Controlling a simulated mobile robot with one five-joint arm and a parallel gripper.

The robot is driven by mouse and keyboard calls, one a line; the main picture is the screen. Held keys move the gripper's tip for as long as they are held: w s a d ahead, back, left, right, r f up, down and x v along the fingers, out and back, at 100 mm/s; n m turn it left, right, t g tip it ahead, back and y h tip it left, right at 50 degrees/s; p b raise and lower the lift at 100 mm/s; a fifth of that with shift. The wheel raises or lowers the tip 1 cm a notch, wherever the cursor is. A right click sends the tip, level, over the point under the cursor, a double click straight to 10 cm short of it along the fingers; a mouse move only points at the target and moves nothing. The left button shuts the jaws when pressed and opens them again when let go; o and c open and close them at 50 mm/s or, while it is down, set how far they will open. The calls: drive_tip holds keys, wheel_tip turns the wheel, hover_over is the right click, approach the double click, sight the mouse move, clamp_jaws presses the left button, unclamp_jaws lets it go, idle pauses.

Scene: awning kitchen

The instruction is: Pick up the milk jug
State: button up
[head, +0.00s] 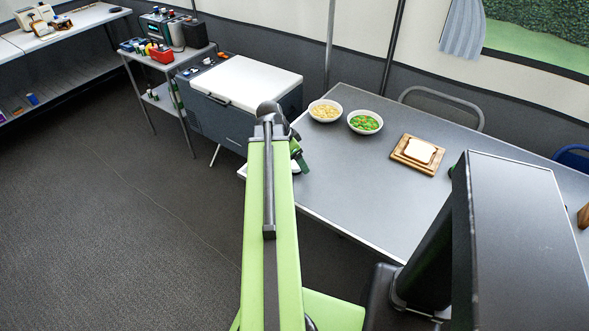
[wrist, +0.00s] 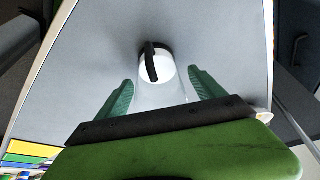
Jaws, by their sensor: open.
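In the wrist view, the milk jug (wrist: 158,69) is a white vessel with a dark handle across it and a dark rim, on the grey table. My gripper (wrist: 161,77) is open, with one green finger on each side of the jug. A gap shows between the jug and each finger; I cannot tell whether they touch lower down. In the head view, my gripper (head: 299,156) is at the table's left end, mostly behind my green arm. The jug is hidden there behind my arm.
The grey table (head: 350,185) holds a bowl of pale food (head: 325,110), a bowl of green and orange vegetables (head: 365,122) and bread on a wooden board (head: 419,155). A cool box (head: 240,90) stands left of the table. Open floor (head: 130,210) lies to the left.

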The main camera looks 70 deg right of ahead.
drive_tip(key=shift+r, duration=0.1)
drive_tip(key=c, duration=1.7)
clamp_jaws()
drive_tip(key=shift+r, duration=0.1)
